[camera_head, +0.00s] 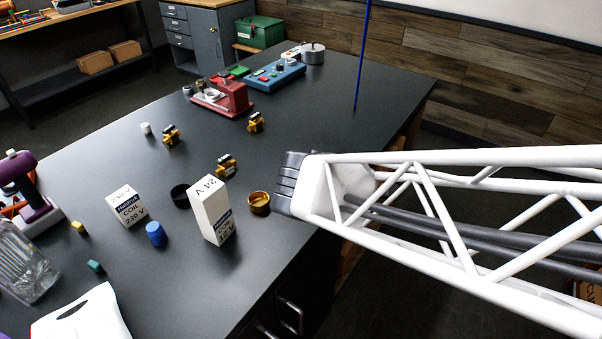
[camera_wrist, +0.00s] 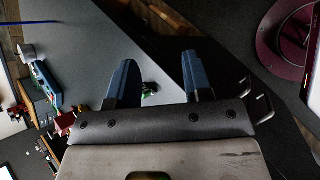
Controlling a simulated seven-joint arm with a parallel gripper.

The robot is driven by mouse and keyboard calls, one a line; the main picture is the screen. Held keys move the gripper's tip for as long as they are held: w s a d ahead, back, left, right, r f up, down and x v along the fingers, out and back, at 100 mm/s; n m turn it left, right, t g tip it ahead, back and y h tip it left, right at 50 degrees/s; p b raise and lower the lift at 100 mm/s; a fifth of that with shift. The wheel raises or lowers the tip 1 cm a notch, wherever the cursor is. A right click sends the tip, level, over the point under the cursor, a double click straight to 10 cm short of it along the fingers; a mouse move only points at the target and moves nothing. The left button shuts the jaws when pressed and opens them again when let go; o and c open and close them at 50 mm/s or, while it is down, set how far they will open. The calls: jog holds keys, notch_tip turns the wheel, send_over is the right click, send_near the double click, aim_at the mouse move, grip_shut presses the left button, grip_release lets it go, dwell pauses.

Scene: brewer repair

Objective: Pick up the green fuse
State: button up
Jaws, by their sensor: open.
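A small green block (camera_head: 95,266), which looks like the green fuse, lies on the dark bench at the lower left of the head view. My gripper (camera_head: 290,184) is far to its right, near the bench's right edge; its fingers are hard to make out there. In the wrist view my gripper (camera_wrist: 159,60) shows two blue-grey fingers spread apart with nothing held between them. A tiny green and dark thing (camera_wrist: 149,88) shows beside the left finger; I cannot tell what it is.
A white 24 V box (camera_head: 212,211), a 230 V coil box (camera_head: 126,207), a blue cylinder (camera_head: 155,233) and a brass cup (camera_head: 259,203) stand between. A yellow block (camera_head: 78,227), glass container (camera_head: 27,262) and white object (camera_head: 82,318) surround the green block. A red machine (camera_head: 230,97) stands farther back.

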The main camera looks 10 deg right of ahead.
jog(key=w+a+f+n+t, duration=0.2)
jog(key=a+n, duration=0.1)
jog(key=n, duration=0.1)
jog(key=w+a+f+n+t, duration=0.2)
jog(key=a+n, duration=0.1)
jog(key=n, duration=0.1)
jog(key=w+a+f+n+t, duration=0.2)
jog(key=a+n, duration=0.1)
jog(key=n, duration=0.2)
jog(key=shift+w+a+f+t, duration=0.2)
jog(key=shift+a+f+t, duration=0.1)
jog(key=shift+w, duration=0.1)
jog(key=shift+x, duration=1.25)
jog(key=shift+d+f, duration=0.1)
jog(key=shift+x, duration=2.5)
jog(key=shift+c, duration=0.2)
grip_shut()
